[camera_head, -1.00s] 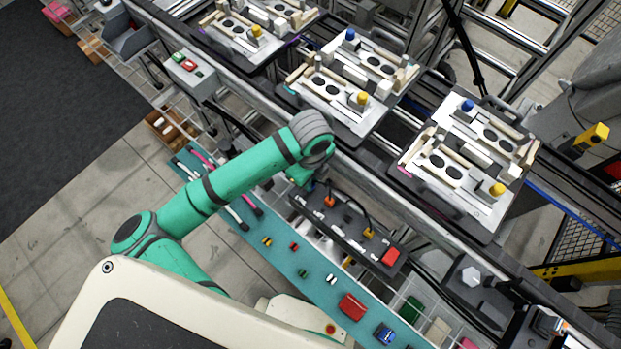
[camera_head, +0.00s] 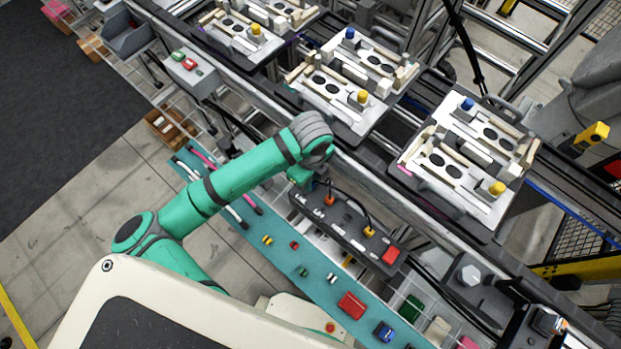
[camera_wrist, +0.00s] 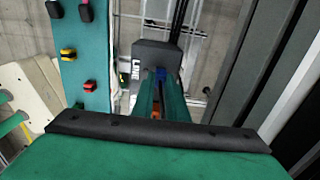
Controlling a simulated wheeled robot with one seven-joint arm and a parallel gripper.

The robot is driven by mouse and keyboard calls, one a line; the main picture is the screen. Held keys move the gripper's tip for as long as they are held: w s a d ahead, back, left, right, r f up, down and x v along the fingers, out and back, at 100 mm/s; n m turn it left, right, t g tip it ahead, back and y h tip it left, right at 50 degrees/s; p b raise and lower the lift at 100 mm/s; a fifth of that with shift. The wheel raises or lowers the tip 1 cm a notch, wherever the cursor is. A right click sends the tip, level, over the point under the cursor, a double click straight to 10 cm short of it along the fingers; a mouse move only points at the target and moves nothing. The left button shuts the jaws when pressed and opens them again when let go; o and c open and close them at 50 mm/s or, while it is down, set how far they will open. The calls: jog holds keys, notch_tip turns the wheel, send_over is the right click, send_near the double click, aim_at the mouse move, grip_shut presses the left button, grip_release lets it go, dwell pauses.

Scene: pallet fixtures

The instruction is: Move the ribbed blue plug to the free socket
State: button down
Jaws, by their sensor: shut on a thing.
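The dark socket strip (camera_head: 345,232) lies between the conveyor and the teal shelf in the head view.
The teal shelf (camera_head: 285,258) carries small coloured parts, a red box (camera_head: 352,305) and a blue box (camera_head: 385,332). The conveyor with pallet fixtures (camera_head: 465,165) runs behind the strip, close to my wrist.

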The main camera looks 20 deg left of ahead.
jog(key=c, duration=1.7)
grip_release()
jog(key=shift+o, duration=0.2)
jog(key=shift+r, duration=0.1)
notch_tip(320, 180, up, 11)
jog(key=shift+f, duration=0.2)
